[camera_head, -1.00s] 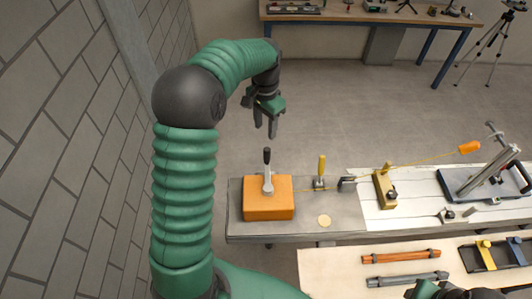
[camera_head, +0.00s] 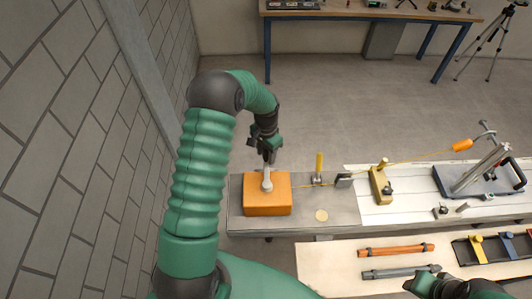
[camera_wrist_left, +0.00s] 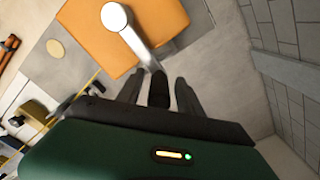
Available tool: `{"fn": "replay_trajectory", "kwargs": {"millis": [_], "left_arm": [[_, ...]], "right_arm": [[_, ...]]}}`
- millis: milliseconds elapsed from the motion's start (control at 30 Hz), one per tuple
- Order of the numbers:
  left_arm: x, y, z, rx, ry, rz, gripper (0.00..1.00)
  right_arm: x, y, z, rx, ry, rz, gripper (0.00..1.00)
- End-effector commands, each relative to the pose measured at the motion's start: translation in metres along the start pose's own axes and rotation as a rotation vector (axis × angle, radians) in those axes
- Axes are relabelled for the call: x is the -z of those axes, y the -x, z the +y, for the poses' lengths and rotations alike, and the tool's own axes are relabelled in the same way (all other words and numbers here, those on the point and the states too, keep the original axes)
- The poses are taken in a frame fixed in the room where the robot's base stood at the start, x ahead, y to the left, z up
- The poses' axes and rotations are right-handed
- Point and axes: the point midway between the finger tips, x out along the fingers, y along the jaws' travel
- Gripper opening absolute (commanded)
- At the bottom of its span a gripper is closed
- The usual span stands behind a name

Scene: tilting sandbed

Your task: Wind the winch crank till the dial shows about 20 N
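The orange winch block (camera_head: 267,205) sits at the left end of a grey bench plate. Its grey crank arm (camera_head: 267,183) shows on top, and also in the left wrist view (camera_wrist_left: 130,38). The black crank handle (camera_wrist_left: 158,90) stands between the two fingers of my left gripper (camera_wrist_left: 159,93). The fingers look open, with a small gap on each side of the handle. In the head view my left gripper (camera_head: 268,155) hides the handle. A pale round disc (camera_head: 321,215) lies right of the winch; no dial reading is legible. My right gripper (camera_head: 425,281) is partly visible at the bottom edge.
A yellow line runs right from the winch past a yellow post (camera_head: 319,167) and a brass block (camera_head: 380,184) to an orange piece (camera_head: 462,145). Orange and grey bars (camera_head: 397,249) lie on the pale near table. A brick wall stands left.

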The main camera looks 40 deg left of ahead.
Motion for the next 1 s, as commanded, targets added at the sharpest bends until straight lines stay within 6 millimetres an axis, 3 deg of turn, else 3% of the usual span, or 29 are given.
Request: {"fn": "replay_trajectory", "kwargs": {"millis": [33, 300, 1000], "left_arm": [[0.0000, 0.0000, 0.0001, 0.000, 0.000, 0.000, 0.36], [-0.0003, -0.0001, -0.0006, -0.002, 0.000, 0.000, 0.01], [-0.0011, -0.0005, -0.0011, -0.002, 0.000, -0.002, 0.00]], "right_arm": [[0.0000, -0.0001, 0.0001, 0.000, 0.000, 0.000, 0.36], [0.0000, 0.0000, 0.0001, 0.000, 0.000, 0.000, 0.36], [0.0000, -0.0001, 0.0000, 0.000, 0.000, 0.000, 0.36]]}}
